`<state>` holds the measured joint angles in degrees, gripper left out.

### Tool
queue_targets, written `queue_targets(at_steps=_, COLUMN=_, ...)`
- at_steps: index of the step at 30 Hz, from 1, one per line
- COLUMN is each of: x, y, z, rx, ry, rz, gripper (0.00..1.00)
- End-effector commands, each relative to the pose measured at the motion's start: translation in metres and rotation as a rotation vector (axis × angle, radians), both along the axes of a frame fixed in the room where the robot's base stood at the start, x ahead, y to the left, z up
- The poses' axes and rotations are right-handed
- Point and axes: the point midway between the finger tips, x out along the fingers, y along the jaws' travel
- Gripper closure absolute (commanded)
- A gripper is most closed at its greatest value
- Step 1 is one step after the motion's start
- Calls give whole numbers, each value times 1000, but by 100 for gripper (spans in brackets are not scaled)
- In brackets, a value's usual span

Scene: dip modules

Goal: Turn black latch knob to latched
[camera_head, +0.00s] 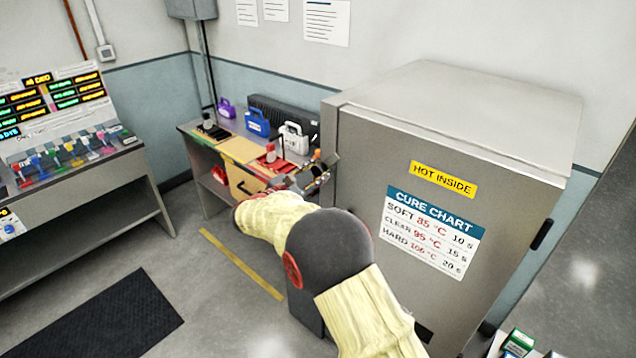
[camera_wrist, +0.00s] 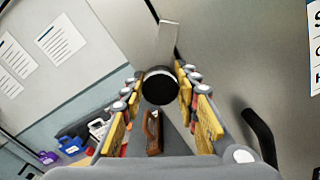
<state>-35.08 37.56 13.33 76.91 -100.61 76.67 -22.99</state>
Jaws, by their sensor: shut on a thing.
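The black latch knob (camera_wrist: 159,88) shows as a round black end with a pale rim in the wrist view, between the two fingers. My gripper (camera_wrist: 158,95) is shut on it, with one finger on each side. In the head view my gripper (camera_head: 318,176) is at the left edge of the grey cabinet (camera_head: 360,150), and I cannot make the knob out there. The knob's turned position cannot be told from these frames.
The cabinet carries a yellow hot label (camera_head: 443,180) and a cure chart (camera_head: 433,232). A black bar handle (camera_wrist: 260,135) stands right of my gripper in the wrist view. Behind is a bench with blue (camera_head: 257,122) and white (camera_head: 294,138) boxes.

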Motion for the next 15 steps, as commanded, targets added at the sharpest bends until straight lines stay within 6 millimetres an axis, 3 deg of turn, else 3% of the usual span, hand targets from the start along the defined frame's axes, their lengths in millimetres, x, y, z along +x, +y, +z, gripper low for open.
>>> queue_targets(at_steps=15, x=-1, y=-1, z=-7, rx=385, ry=-301, rz=1, gripper=100)
